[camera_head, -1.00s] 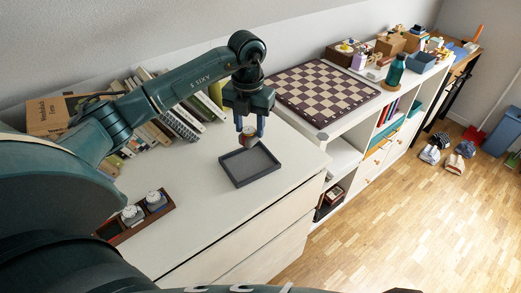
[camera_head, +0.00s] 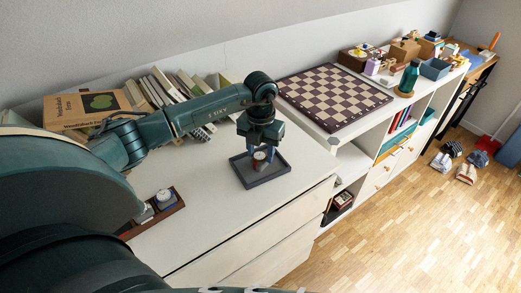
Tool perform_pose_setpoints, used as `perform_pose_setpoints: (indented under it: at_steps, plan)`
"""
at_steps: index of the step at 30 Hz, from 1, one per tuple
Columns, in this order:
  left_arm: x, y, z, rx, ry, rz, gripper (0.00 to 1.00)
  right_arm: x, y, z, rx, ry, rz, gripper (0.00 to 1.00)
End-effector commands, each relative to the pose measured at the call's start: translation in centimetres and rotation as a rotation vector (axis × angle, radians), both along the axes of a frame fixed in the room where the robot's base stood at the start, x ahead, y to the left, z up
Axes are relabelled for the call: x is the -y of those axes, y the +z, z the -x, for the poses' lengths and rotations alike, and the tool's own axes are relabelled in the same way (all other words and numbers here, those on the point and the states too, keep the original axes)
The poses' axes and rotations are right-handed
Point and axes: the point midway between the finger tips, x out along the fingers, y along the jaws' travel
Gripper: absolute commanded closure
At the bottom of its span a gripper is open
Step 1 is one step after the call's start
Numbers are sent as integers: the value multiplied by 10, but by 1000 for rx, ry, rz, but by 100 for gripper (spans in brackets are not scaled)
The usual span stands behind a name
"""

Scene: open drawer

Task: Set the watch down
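The watch (camera_head: 259,161), with a pale round face and a reddish-brown part, is between the fingertips of my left gripper (camera_head: 261,153). The gripper points down and appears shut on the watch. The watch is low inside the outline of a dark grey shallow tray (camera_head: 279,173) on the white dresser top. I cannot tell whether its underside touches the tray floor. My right gripper is not in view.
A brown box (camera_head: 165,212) with watches (camera_head: 164,197) stands at the left, partly hidden by my arm. A row of books (camera_head: 160,90) lines the wall. A chessboard (camera_head: 332,94) lies to the right. The dresser top (camera_head: 215,215) in front of the tray is clear.

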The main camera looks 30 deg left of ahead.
Motion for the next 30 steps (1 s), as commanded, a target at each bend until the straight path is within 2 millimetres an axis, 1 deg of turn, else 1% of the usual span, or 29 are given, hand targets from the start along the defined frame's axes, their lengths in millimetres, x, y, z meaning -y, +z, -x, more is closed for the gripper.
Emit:
perform_pose_setpoints:
  at_steps: [1, 6, 8, 14, 17, 18, 20, 23, 30]
  plan:
    - [0, 0, 0, 0, 1, -1, 55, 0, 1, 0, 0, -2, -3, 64]
    - [0, 0, 0, -1, 1, -1, 41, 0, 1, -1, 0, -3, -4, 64]
    - [0, 0, 0, -1, 1, -1, 37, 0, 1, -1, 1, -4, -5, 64]
    - [0, 0, 0, 0, 1, -1, 37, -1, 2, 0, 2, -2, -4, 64]
    - [0, 6, 0, 0, 1, 0, 37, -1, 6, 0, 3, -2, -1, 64]
    - [0, 8, -1, 2, 0, 0, 37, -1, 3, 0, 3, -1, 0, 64]
    - [0, 17, -1, 4, 0, -1, 37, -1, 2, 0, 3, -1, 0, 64]
    - [0, 36, -1, 5, 0, -1, 37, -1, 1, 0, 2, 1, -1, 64]
    - [0, 88, -1, 6, 0, 0, 37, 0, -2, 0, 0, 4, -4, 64]
